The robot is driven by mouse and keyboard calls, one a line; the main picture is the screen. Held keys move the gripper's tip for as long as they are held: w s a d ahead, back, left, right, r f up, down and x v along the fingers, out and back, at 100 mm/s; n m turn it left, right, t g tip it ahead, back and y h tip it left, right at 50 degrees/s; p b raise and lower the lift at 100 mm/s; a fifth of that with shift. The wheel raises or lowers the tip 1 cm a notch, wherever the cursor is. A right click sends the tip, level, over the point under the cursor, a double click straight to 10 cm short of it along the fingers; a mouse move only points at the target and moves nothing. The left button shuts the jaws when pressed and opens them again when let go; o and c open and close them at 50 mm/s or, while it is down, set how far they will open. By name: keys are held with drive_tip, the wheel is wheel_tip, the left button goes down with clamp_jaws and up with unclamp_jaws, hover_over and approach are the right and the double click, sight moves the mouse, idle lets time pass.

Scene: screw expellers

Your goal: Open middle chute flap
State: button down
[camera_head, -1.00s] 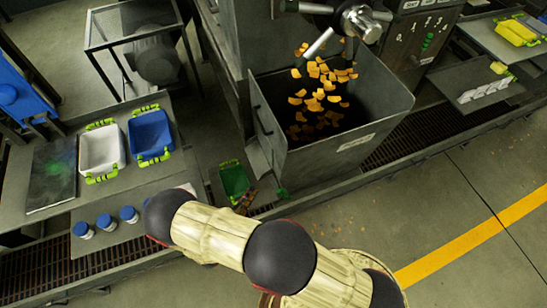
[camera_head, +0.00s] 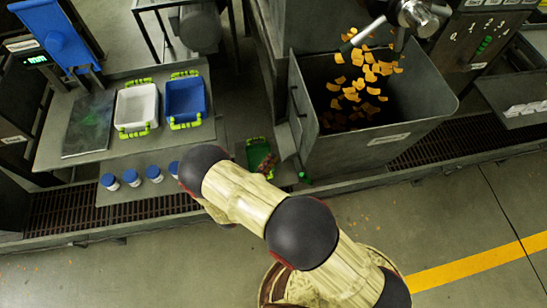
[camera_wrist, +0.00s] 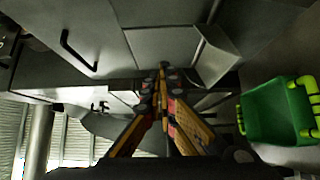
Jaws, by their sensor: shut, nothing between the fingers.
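A grey metal hopper (camera_head: 352,145) holds orange pieces falling into its dark inside. On its left side a grey angled chute plate (camera_head: 285,141) sticks out; a similar plate shows in the wrist view (camera_wrist: 214,58), just right of my fingertips. I cannot tell whether it is the middle flap. My gripper (camera_wrist: 163,72) is shut and empty, pointing toward the grey panels, with no clear contact. In the head view my gripper (camera_head: 267,164) is small and partly hidden by my arm, over a green bin (camera_head: 254,152). The green bin (camera_wrist: 270,112) is right of the fingers in the wrist view.
A dark bar handle (camera_wrist: 78,52) sits on the grey panel at upper left. A white tray (camera_head: 136,105), a blue tray (camera_head: 185,98) and blue-capped jars (camera_head: 131,177) stand on the left. The floor (camera_head: 430,205) at the front right is clear.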

drive_tip(key=b, duration=0.1)
approach(299, 135)
drive_tip(key=w+a+f, duration=0.1)
drive_tip(key=w+a, duration=0.1)
drive_tip(key=w, duration=0.1)
drive_tip(key=d, duration=0.1)
drive_tip(key=w+d, duration=0.1)
drive_tip(key=w+d+b, duration=0.1)
drive_tip(key=shift+d, duration=0.4)
drive_tip(key=shift+d+r, duration=0.1)
drive_tip(key=shift+r, duration=0.05)
drive_tip(key=shift+d+r+p, duration=0.1)
drive_tip(key=shift+d+p, duration=0.15)
drive_tip(key=shift+p, duration=0.1)
